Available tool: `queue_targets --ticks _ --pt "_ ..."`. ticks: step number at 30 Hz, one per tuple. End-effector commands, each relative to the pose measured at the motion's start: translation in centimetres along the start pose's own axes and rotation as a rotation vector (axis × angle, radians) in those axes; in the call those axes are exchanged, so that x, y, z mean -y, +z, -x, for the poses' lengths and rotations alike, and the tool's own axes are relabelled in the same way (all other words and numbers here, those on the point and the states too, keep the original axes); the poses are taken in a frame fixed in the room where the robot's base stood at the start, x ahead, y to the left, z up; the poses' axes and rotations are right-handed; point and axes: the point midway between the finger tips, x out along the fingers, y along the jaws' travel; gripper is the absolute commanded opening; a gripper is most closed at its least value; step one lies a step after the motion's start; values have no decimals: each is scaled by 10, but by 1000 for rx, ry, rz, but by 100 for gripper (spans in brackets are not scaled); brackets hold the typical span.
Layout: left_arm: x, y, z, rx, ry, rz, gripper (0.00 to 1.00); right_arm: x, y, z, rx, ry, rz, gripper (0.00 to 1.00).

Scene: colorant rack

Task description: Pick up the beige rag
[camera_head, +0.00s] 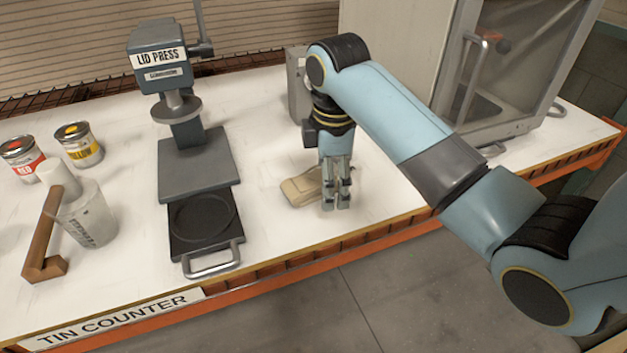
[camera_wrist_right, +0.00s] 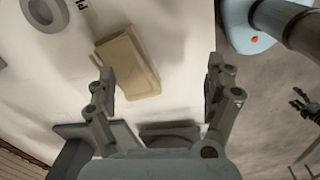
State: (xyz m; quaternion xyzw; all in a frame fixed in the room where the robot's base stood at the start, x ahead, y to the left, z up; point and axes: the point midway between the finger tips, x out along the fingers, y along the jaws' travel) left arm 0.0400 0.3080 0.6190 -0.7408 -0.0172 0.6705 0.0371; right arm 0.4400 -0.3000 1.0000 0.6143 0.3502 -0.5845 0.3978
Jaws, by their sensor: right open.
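The beige rag (camera_head: 300,188) lies folded on the white counter, to the right of the lid press. It also shows in the right wrist view (camera_wrist_right: 128,65), left of centre, as a thick folded pad. My right gripper (camera_head: 336,206) points down beside the rag, at its right in the head view, and partly covers its right end. My left gripper is not in the head view.
The lid press (camera_head: 180,110) stands left of the rag, its handled black tray (camera_head: 205,225) reaching the front edge. A glass-doored cabinet (camera_head: 520,60) is at the right.

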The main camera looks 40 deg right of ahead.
Motion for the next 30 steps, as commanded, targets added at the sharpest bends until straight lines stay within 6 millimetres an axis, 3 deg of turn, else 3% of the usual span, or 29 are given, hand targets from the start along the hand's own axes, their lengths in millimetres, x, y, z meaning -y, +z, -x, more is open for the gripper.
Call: queue_targets --ticks 1,3,8,18,23,30 --pt "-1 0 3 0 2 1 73 -18 -6 15 -1 -9 69 87" --pt "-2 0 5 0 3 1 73 -36 -12 31 -4 -36 181 87" --pt "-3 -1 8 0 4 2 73 -56 -18 51 -12 -75 335 87" --pt "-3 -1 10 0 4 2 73 -54 -20 5 -15 -81 360 87" --pt "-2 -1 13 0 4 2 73 -52 -20 -7 -15 -81 360 87" --pt "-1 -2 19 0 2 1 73 -48 -20 -44 -14 -81 359 87"
